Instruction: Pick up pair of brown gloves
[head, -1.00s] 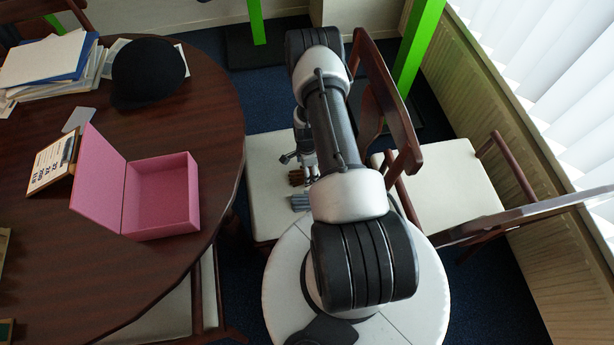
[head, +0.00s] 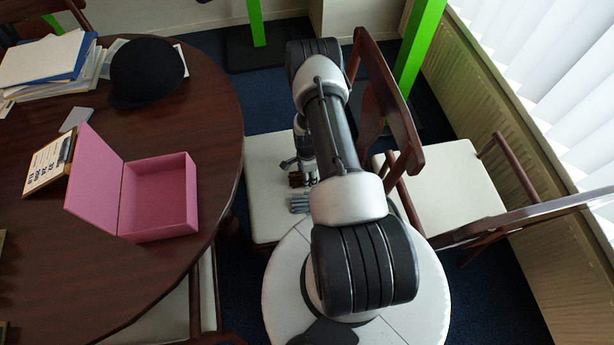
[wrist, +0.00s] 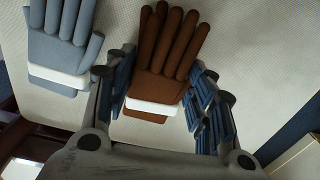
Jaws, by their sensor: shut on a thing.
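The pair of brown gloves (wrist: 160,65) lies on the pale chair seat (head: 262,190), fingers pointing up in the wrist view and white cuffs nearest me. My gripper (wrist: 165,95) has one finger on each side of the gloves and is shut on them near the palms. In the head view the brown gloves (head: 297,180) show as a small patch just below my gripper (head: 300,163), partly hidden by it and my arm. A pair of grey gloves (wrist: 62,40) with white cuffs lies on the seat just left of my gripper.
A round dark table (head: 215,110) stands at the left with an open pink box (head: 165,200), a dark cap (head: 147,72), papers (head: 45,60) and a clipboard (head: 50,162). Another chair (head: 450,185) stands at the right. Green posts (head: 418,45) rise behind.

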